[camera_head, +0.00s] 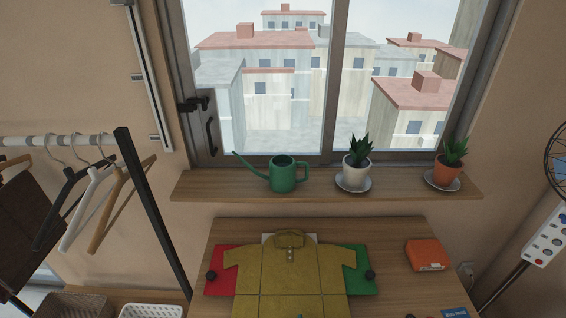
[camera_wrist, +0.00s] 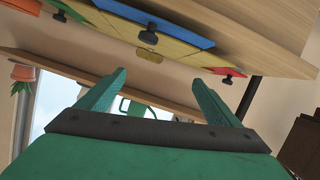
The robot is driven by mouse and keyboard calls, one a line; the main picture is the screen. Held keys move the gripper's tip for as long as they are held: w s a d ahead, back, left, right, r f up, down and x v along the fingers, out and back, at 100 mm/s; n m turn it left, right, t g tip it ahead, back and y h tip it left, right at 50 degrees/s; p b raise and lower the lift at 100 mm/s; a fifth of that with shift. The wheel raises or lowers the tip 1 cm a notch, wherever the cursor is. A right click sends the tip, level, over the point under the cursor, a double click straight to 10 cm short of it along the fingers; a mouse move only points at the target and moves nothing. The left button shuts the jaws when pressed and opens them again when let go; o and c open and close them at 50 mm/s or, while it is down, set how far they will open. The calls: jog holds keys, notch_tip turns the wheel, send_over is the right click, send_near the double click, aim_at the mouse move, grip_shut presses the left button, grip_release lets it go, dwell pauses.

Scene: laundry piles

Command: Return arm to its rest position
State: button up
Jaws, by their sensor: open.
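My gripper (camera_wrist: 160,84) shows in the wrist view with its two green fingers spread apart. Nothing is held between them. The wrist view is turned nearly upside down. The green watering can (camera_wrist: 136,108) shows farther off between the fingers. The arm and gripper are not in the head view. There, a mustard-yellow polo shirt (camera_head: 290,272) lies spread out, collar toward the window, over a board with a red panel (camera_head: 222,260) on the left and a green panel (camera_head: 357,258) on the right.
The wooden table (camera_head: 395,285) also bears an orange box (camera_head: 427,255) at right. The windowsill shelf (camera_head: 225,188) holds the watering can (camera_head: 285,175), a white-potted plant (camera_head: 356,170) and a terracotta-potted plant (camera_head: 447,172). A clothes rack (camera_head: 150,205) with hangers stands left; a fan stand (camera_head: 545,235) right.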

jog(key=s+d+m, duration=0.1)
jog(key=s+m, duration=0.1)
jog(key=s, duration=2)
jog(key=shift+s+d+t+y, duration=0.3)
jog(key=shift+t, duration=0.1)
